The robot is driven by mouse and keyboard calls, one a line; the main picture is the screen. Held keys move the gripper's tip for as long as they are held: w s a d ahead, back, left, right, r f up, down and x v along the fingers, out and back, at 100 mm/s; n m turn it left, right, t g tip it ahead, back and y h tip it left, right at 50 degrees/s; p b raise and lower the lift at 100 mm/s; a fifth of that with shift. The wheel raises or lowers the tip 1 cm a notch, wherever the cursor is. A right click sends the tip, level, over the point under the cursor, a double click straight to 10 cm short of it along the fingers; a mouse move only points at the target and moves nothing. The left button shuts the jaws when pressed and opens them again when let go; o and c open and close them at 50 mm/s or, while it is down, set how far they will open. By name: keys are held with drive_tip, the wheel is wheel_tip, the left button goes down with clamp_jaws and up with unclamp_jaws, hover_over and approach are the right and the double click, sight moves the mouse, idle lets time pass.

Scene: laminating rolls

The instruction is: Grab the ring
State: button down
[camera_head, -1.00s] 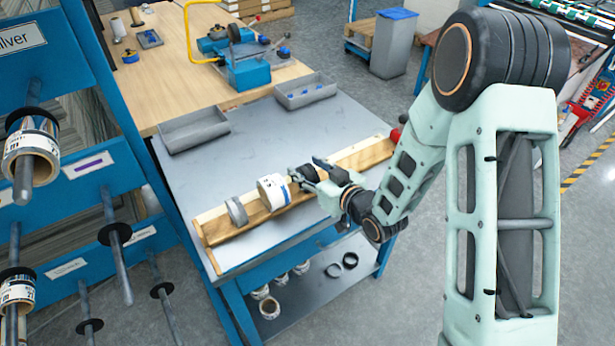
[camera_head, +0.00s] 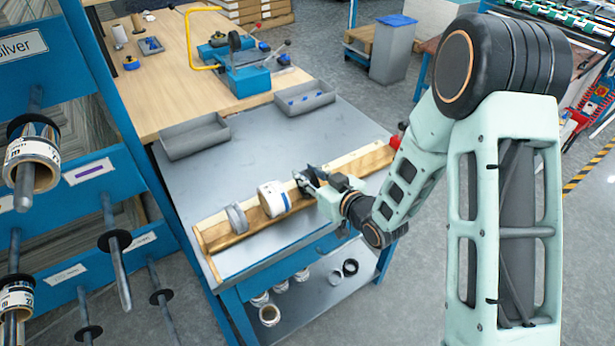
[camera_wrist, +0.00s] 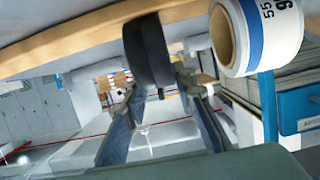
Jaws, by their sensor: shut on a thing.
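The ring (camera_wrist: 147,50) is dark and broad in the wrist view, at the ends of my gripper's fingers. My gripper (camera_head: 307,181) is shut on it, over the wooden rack on the grey bench top. In the head view the fingers largely hide the ring. A white roll (camera_head: 273,199) with a blue stripe lies on the rack just left of my gripper. It also shows close up at the upper right of the wrist view (camera_wrist: 272,30), apart from the ring. A grey roll (camera_head: 237,217) lies farther left on the rack.
The wooden rack (camera_head: 372,160) runs across the grey bench (camera_head: 240,160). Two grey trays (camera_head: 195,138) (camera_head: 306,98) stand behind it. A blue stand with pegs and rolls (camera_head: 85,175) is at the left. The lower shelf (camera_head: 310,292) holds several rolls and rings.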

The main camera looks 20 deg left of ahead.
drive_tip(key=r, duration=0.1)
drive_tip(key=r+p, duration=0.1)
drive_tip(key=r, duration=0.2)
drive_tip(key=shift+s+a+r+p, duration=0.1)
drive_tip(key=shift+s+a+p, duration=0.1)
drive_tip(key=shift+s+p, duration=0.2)
drive_tip(key=s+a+r+p, duration=0.3)
drive_tip(key=s+r+p, duration=0.2)
drive_tip(key=s+r, duration=0.2)
drive_tip(key=shift+s+a, duration=0.15)
drive_tip(key=shift+s, duration=0.55)
drive_tip(key=s+p, duration=0.1)
drive_tip(key=p, duration=0.3)
drive_tip(key=s+p, duration=0.1)
drive_tip(key=p, duration=0.3)
drive_tip(key=shift+a+r+p, duration=0.1)
drive_tip(key=shift+r+p, duration=0.3)
